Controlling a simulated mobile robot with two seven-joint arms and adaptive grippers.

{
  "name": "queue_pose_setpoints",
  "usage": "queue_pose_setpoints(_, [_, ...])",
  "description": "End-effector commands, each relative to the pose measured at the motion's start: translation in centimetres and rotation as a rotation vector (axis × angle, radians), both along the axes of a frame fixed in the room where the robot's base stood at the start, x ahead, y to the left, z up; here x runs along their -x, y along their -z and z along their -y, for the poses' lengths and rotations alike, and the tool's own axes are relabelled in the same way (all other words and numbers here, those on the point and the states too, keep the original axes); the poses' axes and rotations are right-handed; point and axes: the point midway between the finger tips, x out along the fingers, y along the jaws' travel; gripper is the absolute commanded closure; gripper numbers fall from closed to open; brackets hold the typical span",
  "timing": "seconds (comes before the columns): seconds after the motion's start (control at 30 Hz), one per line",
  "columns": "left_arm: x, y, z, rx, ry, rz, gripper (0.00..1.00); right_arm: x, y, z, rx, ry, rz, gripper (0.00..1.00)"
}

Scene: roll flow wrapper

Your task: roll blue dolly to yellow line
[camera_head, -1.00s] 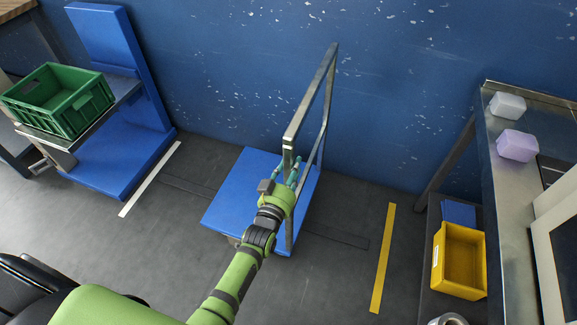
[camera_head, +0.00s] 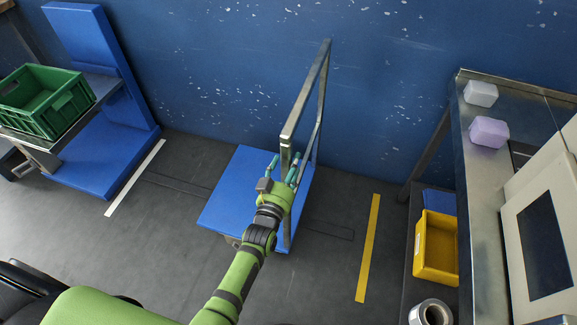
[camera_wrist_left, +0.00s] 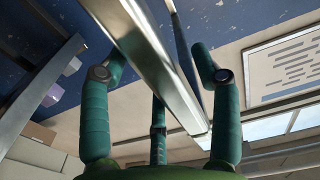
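The blue dolly (camera_head: 228,200) stands on the dark floor against the blue wall, between a white line (camera_head: 135,178) and the yellow line (camera_head: 368,248). Its metal handle frame (camera_head: 290,128) rises from its right side. A strip of bare floor separates the dolly from the yellow line. My right gripper is out of view.
A blue stand with a green crate (camera_head: 45,98) is at the left. At the right, a metal table (camera_head: 485,190) carries white and purple blocks; a yellow bin (camera_head: 437,248) and a roll (camera_head: 430,312) sit lower, just beyond the yellow line.

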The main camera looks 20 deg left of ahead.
Motion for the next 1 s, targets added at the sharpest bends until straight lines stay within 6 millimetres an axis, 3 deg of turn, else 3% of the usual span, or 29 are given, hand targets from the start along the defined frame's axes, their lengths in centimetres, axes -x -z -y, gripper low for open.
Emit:
queue_pose_setpoints(0.37, [0.8,0.2,0.0,0.001,0.0,-0.003,0.35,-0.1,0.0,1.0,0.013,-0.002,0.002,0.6])
queue_pose_setpoints(0.8, [9.2,0.2,-0.3,0.0,0.001,-0.005,0.35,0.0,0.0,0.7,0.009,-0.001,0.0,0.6])
queue_pose_setpoints(1.0, [11.6,0.1,-0.4,0.001,0.001,-0.002,0.35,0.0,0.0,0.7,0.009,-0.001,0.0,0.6])
